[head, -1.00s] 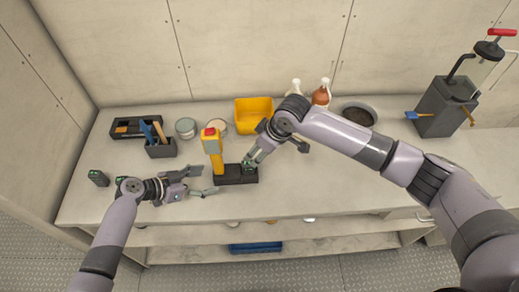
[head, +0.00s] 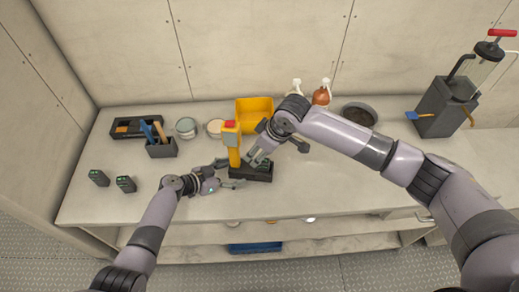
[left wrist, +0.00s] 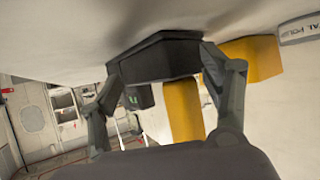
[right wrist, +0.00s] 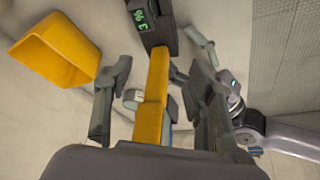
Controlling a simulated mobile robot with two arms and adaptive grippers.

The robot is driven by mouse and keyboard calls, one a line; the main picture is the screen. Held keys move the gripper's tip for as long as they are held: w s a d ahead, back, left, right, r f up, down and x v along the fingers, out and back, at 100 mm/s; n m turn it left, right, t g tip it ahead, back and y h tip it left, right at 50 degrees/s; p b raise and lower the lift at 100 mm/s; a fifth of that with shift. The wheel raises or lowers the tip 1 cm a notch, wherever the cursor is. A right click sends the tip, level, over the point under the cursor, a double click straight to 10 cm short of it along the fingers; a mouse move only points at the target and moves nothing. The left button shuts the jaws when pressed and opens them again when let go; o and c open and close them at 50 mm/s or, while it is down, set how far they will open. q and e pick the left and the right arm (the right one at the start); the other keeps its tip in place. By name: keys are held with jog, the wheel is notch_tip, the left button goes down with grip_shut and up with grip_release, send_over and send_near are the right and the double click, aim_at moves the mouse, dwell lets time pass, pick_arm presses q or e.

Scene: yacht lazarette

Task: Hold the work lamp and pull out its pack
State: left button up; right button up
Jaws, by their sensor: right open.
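The yellow work lamp (head: 234,152) with a red top stands upright on a dark base (head: 258,175). A dark block with a green display, seemingly its pack (right wrist: 145,18), sits at the base beside the yellow post; it also shows in the left wrist view (left wrist: 138,97). My left gripper (head: 232,175) has its fingers at the left end of the base. In the left wrist view they lie at both sides of the base; a firm grip cannot be told. My right gripper (head: 253,160) is open above the base, right of the post, its tips partly hidden.
Two small dark blocks with green displays (head: 99,177) (head: 125,184) stand at the left of the counter. Behind are a dark tray (head: 128,134), a tool holder (head: 160,150), cans (head: 186,128) and a yellow bin (head: 255,112). The front right counter is clear.

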pick_arm(q)
jog(key=shift+w+d+f, duration=0.1)
jog(key=shift+d+f, duration=0.15)
jog(key=shift+f, duration=0.05)
jog(key=shift+c, duration=0.5)
grip_shut()
dwell(0.5)
jog(key=c, duration=1.5)
grip_release()
jog(key=shift+c, duration=0.2)
jog(key=o, duration=1.6)
jog(key=shift+c, duration=0.2)
